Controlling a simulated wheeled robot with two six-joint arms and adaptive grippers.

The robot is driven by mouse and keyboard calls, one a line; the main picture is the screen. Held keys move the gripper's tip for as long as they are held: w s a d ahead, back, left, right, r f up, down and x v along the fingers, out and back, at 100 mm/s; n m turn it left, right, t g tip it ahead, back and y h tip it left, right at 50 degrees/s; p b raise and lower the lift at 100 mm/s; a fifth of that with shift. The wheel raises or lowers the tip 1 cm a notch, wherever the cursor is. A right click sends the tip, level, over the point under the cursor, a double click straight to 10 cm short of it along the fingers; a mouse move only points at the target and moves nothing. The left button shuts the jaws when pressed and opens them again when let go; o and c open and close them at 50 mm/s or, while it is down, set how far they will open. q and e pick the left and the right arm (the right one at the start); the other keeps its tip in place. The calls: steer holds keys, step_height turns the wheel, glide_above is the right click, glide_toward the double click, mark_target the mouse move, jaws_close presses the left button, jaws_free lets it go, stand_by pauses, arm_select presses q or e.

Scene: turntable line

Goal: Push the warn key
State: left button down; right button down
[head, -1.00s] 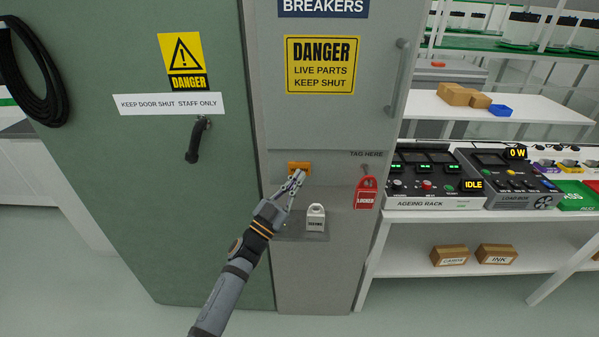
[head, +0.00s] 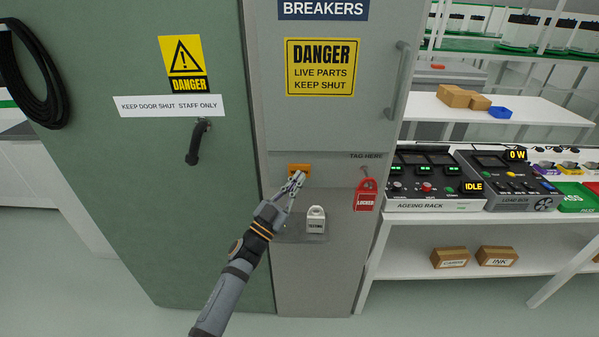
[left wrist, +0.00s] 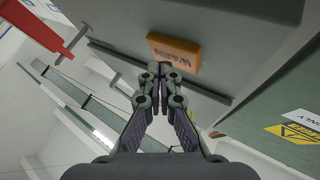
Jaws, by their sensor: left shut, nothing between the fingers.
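The warn key (head: 299,168) is an orange block on the front of the grey breaker cabinet, below its upper door. It also shows in the left wrist view (left wrist: 173,53), with dark lettering that reads upside down. My left gripper (head: 299,177) is shut and empty, its fingertips at the key's lower edge in the head view. In the left wrist view the shut fingertips (left wrist: 160,72) overlap the key's near edge. I cannot tell whether they touch it or stop just short. My right gripper is not in view.
A red locked tag (head: 366,195) hangs right of the key. A pale padlock-shaped tag (head: 316,220) sits on a small ledge below. A green door with a black handle (head: 198,141) is at left, a white bench (head: 420,216) with instruments at right.

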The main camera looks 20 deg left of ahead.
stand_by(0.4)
arm_select(q)
steer(key=shift+w+a, duration=0.15)
steer(key=shift+w, duration=0.3)
steer(key=shift+s, duration=0.1)
steer(key=shift+s+p, duration=0.35)
steer(key=shift+p, duration=0.05)
steer(key=s+d+p, duration=0.2)
steer(key=s+p, duration=0.1)
steer(key=s, duration=0.2)
steer(key=shift+s, duration=0.4)
